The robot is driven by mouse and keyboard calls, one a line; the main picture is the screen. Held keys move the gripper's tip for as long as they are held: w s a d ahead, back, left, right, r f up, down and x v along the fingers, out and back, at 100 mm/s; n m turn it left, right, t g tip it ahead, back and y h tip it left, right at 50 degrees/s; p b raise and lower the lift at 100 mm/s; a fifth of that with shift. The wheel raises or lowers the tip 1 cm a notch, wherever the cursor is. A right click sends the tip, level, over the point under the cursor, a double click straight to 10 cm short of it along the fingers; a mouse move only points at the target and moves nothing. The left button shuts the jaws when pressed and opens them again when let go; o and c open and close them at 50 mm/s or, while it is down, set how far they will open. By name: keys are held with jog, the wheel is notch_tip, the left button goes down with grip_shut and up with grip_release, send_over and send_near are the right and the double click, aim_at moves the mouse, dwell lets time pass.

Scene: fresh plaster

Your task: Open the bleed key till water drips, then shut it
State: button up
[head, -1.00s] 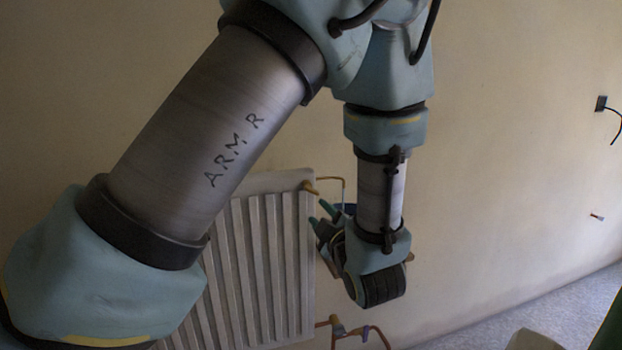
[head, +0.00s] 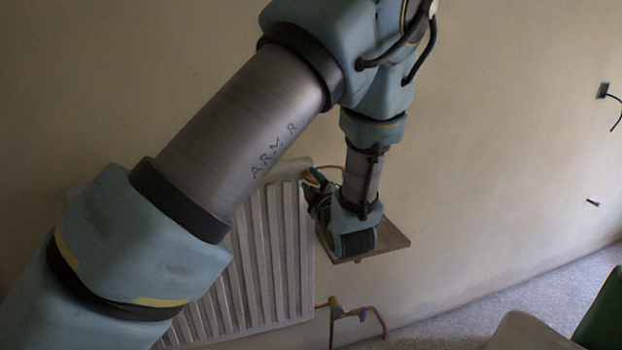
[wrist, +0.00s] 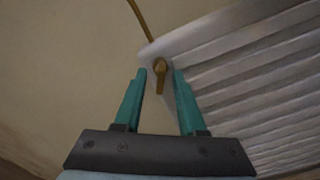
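The bleed key (wrist: 160,70) is a small brass piece at the top corner of the white ribbed radiator (wrist: 235,60). In the wrist view it shows between the tips of my gripper's two teal fingers (wrist: 159,74). The fingers are open, with a visible gap on each side of the key; how deep it sits between them I cannot tell. In the head view my gripper (head: 307,182) is at the upper right corner of the radiator (head: 265,255), and the key is hidden there. I see no water drops.
A flat brownish board (head: 398,242) shows behind and below my wrist. A copper pipe with a valve (head: 337,310) runs at the radiator's lower right. A green object (head: 603,315) stands at the lower right. The plaster wall to the right is mostly bare.

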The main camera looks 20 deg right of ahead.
jog(key=shift+w, duration=0.1)
grip_shut()
dwell(0.3)
